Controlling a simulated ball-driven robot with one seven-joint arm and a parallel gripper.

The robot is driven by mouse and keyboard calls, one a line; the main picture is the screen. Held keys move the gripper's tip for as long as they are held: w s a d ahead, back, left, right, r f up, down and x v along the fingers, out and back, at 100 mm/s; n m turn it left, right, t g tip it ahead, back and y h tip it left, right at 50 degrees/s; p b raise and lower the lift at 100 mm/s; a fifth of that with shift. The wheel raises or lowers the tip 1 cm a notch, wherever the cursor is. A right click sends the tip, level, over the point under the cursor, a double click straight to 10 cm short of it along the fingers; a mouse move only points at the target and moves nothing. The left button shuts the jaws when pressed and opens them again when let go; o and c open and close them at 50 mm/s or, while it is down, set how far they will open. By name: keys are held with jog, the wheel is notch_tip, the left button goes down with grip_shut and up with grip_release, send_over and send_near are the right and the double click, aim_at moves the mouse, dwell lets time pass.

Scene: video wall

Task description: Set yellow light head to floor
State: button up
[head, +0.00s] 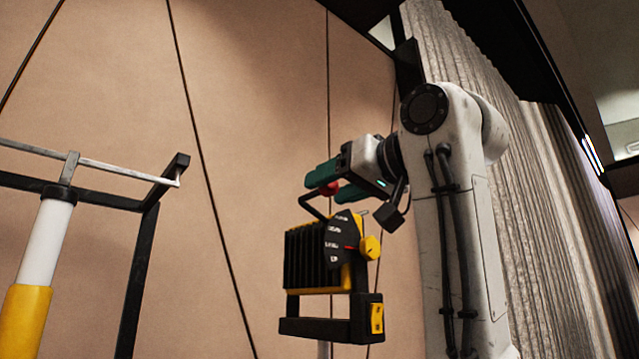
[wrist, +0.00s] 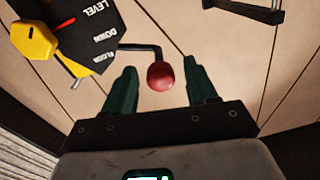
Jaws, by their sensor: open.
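The yellow light head (head: 316,262) is a black-finned lamp with yellow parts, held up in front of the wall in the head view. Its black dial plate (wrist: 88,32) reads LEVEL, DOWN and FLOOR in the wrist view. A short red mark (wrist: 65,22) appears to point toward LEVEL. A yellow knob (wrist: 33,39) sits beside the dial. A bent black rod ends in a red ball (wrist: 161,76). My gripper (wrist: 160,66) is open, with its green fingers on either side of the ball.
Another stand with a white and yellow post (head: 45,240) and a black frame (head: 143,270) is at the left. A tan panelled wall (head: 250,90) is behind. A grey pleated curtain (head: 545,200) hangs at the right, behind my arm.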

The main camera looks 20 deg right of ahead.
aim_at(319, 192)
jog(key=shift+p+x, duration=0.4)
jog(key=shift+x, duration=1.35)
jog(key=shift+c, duration=0.4)
grip_shut()
